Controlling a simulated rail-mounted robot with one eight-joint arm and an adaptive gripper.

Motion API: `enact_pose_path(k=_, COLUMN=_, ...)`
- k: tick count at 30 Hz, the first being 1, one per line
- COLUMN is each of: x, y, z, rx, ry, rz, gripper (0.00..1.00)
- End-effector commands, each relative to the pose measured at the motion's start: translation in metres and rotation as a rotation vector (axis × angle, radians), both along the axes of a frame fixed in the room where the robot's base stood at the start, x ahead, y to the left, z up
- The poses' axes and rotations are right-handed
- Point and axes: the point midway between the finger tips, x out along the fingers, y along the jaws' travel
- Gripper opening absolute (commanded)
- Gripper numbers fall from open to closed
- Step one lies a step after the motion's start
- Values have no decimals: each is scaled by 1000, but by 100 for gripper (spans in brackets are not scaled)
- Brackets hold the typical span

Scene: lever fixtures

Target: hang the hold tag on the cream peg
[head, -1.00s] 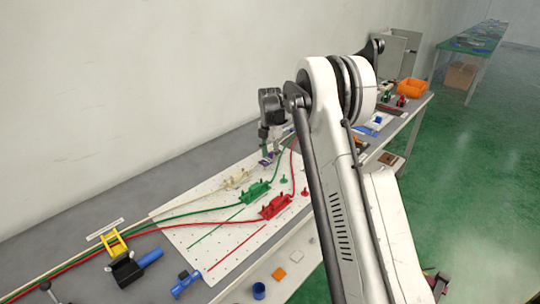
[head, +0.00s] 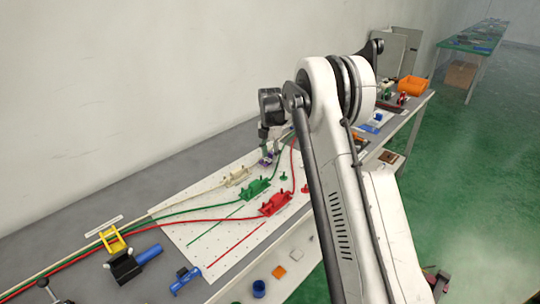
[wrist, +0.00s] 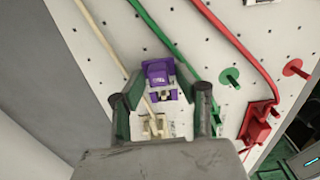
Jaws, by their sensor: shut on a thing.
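A purple piece with a pale label, which I take as the hold tag (wrist: 158,70), is between my fingertips in the wrist view. My gripper (wrist: 160,88) is shut on it, with a greenish pad at each side. In the head view the tag (head: 266,160) shows as a small purple patch under my gripper (head: 270,152), low over the white pegboard. The cream fixture (head: 236,177) lies just left of it; its cream block (wrist: 153,125) also shows between the fingers. I cannot make out the cream peg; the tag or gripper may hide it.
A green peg (wrist: 230,76) and a red peg (wrist: 295,68) stand to the right on the pegboard (head: 190,237). Green (head: 256,188) and red (head: 275,204) fixtures with cords lie nearby. A yellow bracket (head: 113,240) and blue-handled clamp (head: 148,254) stand at lower left.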

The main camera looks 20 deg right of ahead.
Motion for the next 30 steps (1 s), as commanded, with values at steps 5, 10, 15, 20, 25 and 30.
enact_pose_path(k=5, x=0, y=0, z=-1, rx=0, ry=0, rz=0, gripper=18)
enact_pose_path(k=10, x=0, y=0, z=-1, rx=0, ry=0, rz=0, gripper=18)
enact_pose_path(k=15, x=0, y=0, z=-4, rx=0, ry=0, rz=0, gripper=18)
enact_pose_path(k=20, x=0, y=0, z=-8, rx=0, ry=0, rz=0, gripper=18)
enact_pose_path(k=25, x=0, y=0, z=-12, rx=0, ry=0, rz=0, gripper=18)
enact_pose_path(k=30, x=0, y=0, z=-13, rx=0, ry=0, rz=0, gripper=18)
